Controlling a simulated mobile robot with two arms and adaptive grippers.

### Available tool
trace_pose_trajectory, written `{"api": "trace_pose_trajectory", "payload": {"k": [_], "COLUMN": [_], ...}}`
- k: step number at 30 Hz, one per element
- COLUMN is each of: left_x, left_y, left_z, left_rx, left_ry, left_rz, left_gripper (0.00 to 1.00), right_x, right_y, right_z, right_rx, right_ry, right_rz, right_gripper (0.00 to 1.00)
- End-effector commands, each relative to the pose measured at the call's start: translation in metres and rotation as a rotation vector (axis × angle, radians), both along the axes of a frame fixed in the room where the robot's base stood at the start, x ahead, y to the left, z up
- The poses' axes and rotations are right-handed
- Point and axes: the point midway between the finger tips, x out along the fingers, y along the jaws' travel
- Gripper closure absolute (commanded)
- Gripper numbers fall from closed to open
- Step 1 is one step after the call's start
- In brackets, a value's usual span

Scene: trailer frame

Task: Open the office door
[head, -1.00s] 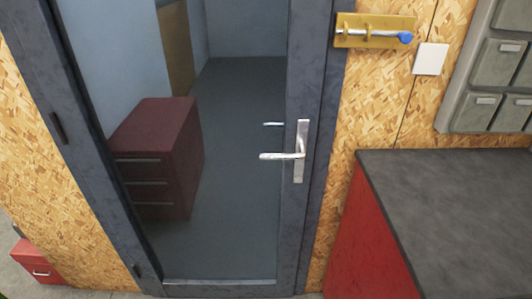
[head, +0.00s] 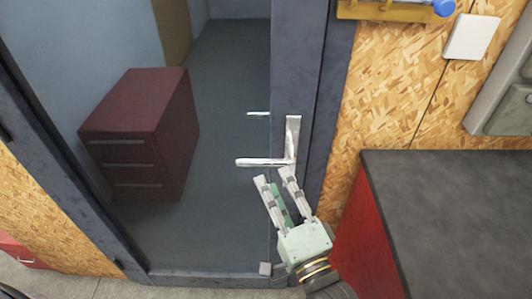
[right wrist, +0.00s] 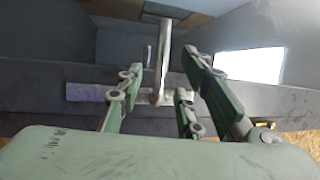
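The office door is a glass door in a dark grey frame (head: 297,60), and it stands closed. Its silver lever handle (head: 265,162) points left from an upright plate on the door's right side. My right gripper (head: 273,178) is just below the handle, with its fingers apart and pointing up toward it. In the right wrist view the handle (right wrist: 163,60) shows beyond and between the open fingers (right wrist: 160,85); I cannot tell whether they touch it. My left gripper is not in view.
A dark red drawer cabinet (head: 140,130) stands behind the glass. A red cabinet with a grey worktop (head: 455,200) stands close right of my right gripper. A yellow bracket (head: 385,11) and a white switch plate (head: 472,37) are on the chipboard wall.

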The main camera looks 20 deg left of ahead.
Motion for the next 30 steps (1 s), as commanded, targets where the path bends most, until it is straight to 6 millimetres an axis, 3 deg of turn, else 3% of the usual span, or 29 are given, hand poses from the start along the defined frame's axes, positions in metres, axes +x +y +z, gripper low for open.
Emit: {"api": "trace_pose_trajectory", "payload": {"k": [9,15,26,30], "left_x": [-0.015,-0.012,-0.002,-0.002], "left_y": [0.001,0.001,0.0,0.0], "left_z": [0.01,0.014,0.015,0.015], "left_rx": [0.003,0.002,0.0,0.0], "left_ry": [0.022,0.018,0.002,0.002], "left_rz": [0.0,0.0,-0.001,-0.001], "left_gripper": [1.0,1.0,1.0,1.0], "right_x": [0.036,0.053,0.058,0.058], "right_y": [0.029,0.043,0.046,0.046], "right_z": [0.012,0.014,0.014,0.014], "right_rx": [0.002,0.0,-0.001,-0.001], "right_ry": [-0.002,-0.001,-0.002,-0.001], "right_rz": [0.0,-0.001,-0.001,-0.001], "right_gripper": [0.67,0.67,0.67,0.79]}}
